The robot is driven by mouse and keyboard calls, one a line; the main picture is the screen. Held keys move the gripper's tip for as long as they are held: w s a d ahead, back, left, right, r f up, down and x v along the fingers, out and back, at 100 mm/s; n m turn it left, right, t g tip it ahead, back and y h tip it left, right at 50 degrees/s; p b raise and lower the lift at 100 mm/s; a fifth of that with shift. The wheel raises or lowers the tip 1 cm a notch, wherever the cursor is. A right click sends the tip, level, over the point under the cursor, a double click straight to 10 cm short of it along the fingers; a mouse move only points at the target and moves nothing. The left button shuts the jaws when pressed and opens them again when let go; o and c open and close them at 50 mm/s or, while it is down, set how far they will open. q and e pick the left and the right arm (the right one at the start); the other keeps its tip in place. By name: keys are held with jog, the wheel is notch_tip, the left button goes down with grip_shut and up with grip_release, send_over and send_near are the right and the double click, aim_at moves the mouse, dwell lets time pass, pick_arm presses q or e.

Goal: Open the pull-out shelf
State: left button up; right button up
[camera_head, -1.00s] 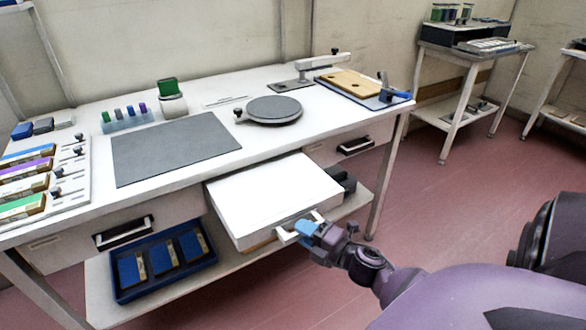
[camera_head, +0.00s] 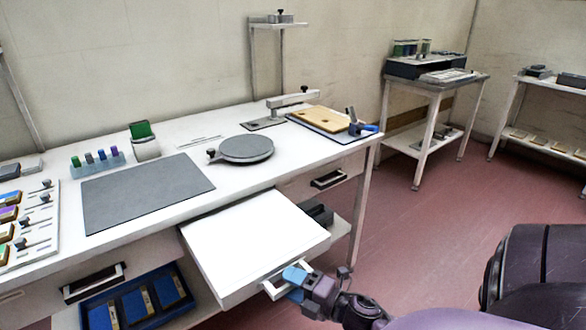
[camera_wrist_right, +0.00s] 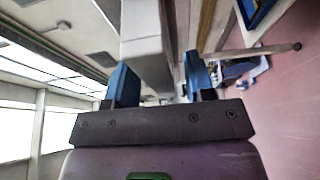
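The pull-out shelf (camera_head: 250,240) is a flat white board sticking well out from under the front edge of the white workbench. A pale U-shaped handle (camera_head: 270,290) is on its front edge. My right gripper (camera_head: 293,275), with blue fingers, is at this handle and is shut on it. In the right wrist view my gripper (camera_wrist_right: 160,80) has a pale bar (camera_wrist_right: 146,50) between its two blue fingers; part of the grip is hidden. My left gripper is not in view.
The bench top (camera_head: 200,235) carries a grey mat (camera_head: 148,193), a round grey plate (camera_head: 245,150) and a wooden board (camera_head: 320,118). Open pink floor (camera_head: 430,220) lies to the right.

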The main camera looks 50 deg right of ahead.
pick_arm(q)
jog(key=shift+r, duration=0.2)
pick_arm(e)
jog(key=s+d, duration=0.1)
jog(key=s, duration=0.9)
jog(key=shift+s+d, duration=0.3)
jog(key=shift+s, duration=0.05)
pick_arm(q)
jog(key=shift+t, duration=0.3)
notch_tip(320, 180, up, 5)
jog(key=p, duration=0.6)
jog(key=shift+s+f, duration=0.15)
pick_arm(e)
jog(key=s+a+f+m+g+h, duration=0.1)
jog(key=s+a+f+m+g, duration=0.1)
jog(key=a+m, duration=0.4)
jog(key=s+a+f+m+g+h, duration=0.1)
jog(key=a+m+g, duration=0.3)
jog(key=m, duration=0.8)
jog(key=shift+s+a+f+m+g+h, duration=0.4)
jog(key=shift+a+f, duration=0.2)
jog(key=shift+a, duration=0.5)
